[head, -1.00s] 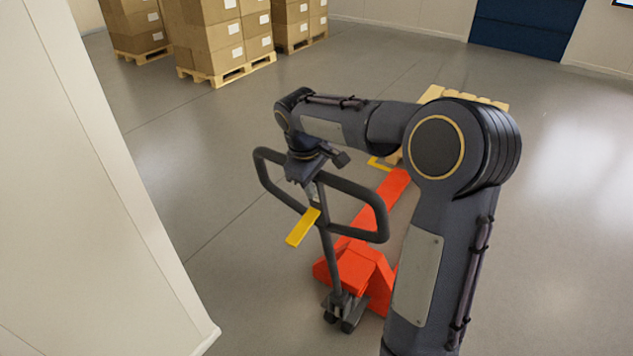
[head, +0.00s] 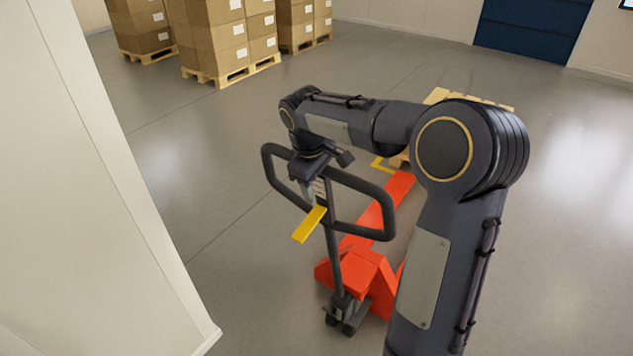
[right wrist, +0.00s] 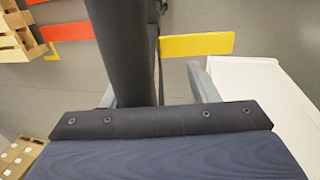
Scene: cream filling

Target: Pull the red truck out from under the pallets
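The red pallet truck (head: 362,270) stands in the middle of the head view, its fork running back toward a wooden pallet (head: 438,97). My arm hides where fork and pallet meet. The truck's black loop handle (head: 345,230) stands up, with a yellow lever (head: 310,224), also seen in the right wrist view (right wrist: 197,45). My right gripper (head: 312,172) is at the handle's upper bar. In the right wrist view a dark bar (right wrist: 118,45) lies between its fingers, with a gap beside the right finger. The gripper looks open around it. My left gripper is out of view.
A pale wall or panel (head: 80,190) stands close on the left. Pallets of stacked cartons (head: 220,40) stand at the back left, and a dark blue door (head: 532,25) at the back. Floor on the right and between truck and cartons is clear.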

